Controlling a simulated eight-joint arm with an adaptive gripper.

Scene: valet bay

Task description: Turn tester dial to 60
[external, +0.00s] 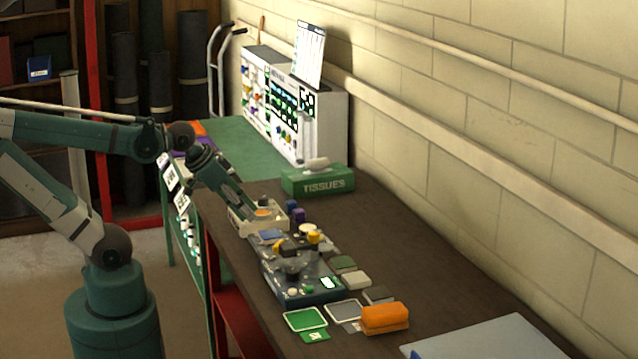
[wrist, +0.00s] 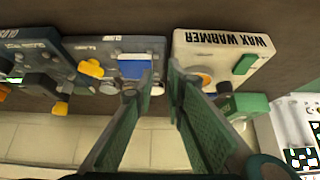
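My gripper (wrist: 161,70) is open and empty. In the wrist view its fingertips are over the middle device and the white wax warmer (wrist: 210,52). In the external view my gripper (external: 250,212) is above the wax warmer (external: 240,222). The middle device (wrist: 95,45) has a blue screen (wrist: 136,68), a yellow part (wrist: 90,68) and a small grey knob (wrist: 108,88). A dark device (external: 268,280) has a dark knob (external: 292,266) and a lit green display (external: 328,283). Which device is the tester, and any dial setting, I cannot tell; labels are too small or cut off.
A green tissue box (external: 318,182) stands behind the wax warmer, before a white panel unit (external: 330,130). Purple and white pots (external: 296,213) sit beside the devices. Green and grey pads and an orange pouch (external: 385,318) lie at the near end. The wall bounds the right side.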

